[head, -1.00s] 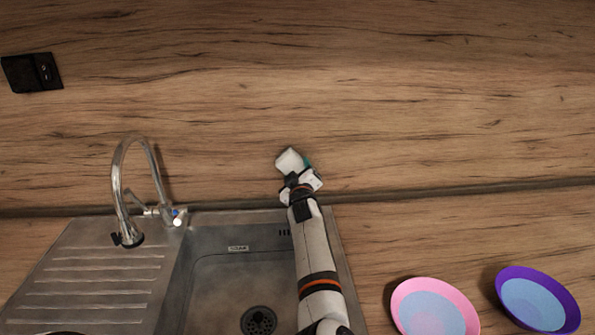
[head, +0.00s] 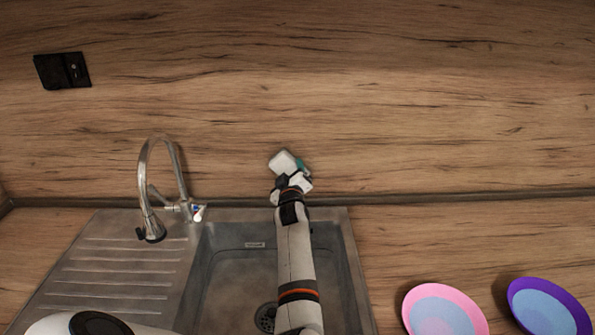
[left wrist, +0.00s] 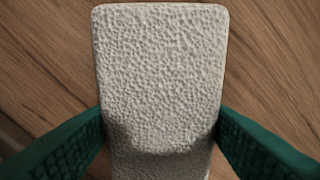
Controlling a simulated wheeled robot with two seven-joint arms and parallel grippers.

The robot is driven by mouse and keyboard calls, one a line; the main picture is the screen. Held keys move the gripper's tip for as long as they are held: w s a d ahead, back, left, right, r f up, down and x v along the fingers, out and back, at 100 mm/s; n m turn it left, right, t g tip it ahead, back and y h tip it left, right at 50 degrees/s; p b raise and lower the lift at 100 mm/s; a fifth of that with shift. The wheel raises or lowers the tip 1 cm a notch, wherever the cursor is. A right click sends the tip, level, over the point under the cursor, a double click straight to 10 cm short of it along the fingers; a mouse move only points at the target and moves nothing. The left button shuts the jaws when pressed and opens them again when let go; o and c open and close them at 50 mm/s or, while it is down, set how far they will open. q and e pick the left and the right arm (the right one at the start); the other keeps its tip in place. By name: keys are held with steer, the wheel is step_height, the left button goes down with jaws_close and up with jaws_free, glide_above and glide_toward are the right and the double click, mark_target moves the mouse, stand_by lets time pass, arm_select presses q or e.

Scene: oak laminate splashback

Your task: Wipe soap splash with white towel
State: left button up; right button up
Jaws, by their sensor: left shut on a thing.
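My left gripper (head: 292,176) is shut on the white towel (head: 282,162), which is held against or just in front of the wood splashback (head: 420,110), above the back of the sink. In the left wrist view the towel (left wrist: 160,75) is a bumpy white pad between the two green fingers, with wood grain behind it. I cannot tell whether it touches the wall. No soap splash shows in either view; the towel and gripper may hide it. My right gripper is not in view.
A steel sink (head: 230,285) with a curved tap (head: 148,185) lies left of and below my left arm. A pink bowl (head: 410,305) and a purple bowl (head: 580,318) stand on the counter at right. A black socket (head: 62,70) is on the wall.

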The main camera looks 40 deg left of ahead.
mark_target(278, 173)
arm_select(q)
steer(key=shift+s+a, duration=0.1)
steer(key=shift+a, duration=0.05)
steer(key=shift+s+a+r+p, duration=0.15)
steer(key=shift+s+a+p, duration=0.3)
steer(key=shift+s+a, duration=0.65)
steer(key=shift+w+a, duration=0.1)
steer(key=shift+w, duration=0.05)
steer(key=shift+s+d+p, duration=0.4)
steer(key=shift+s+p, duration=0.2)
steer(key=shift+p, duration=0.3)
steer(key=p+v, duration=0.2)
steer(key=v, duration=0.1)
steer(key=shift+w, duration=0.1)
steer(key=shift+s+d+p, duration=0.35)
steer(key=shift+s+d, duration=0.2)
steer(key=shift+s, duration=0.05)
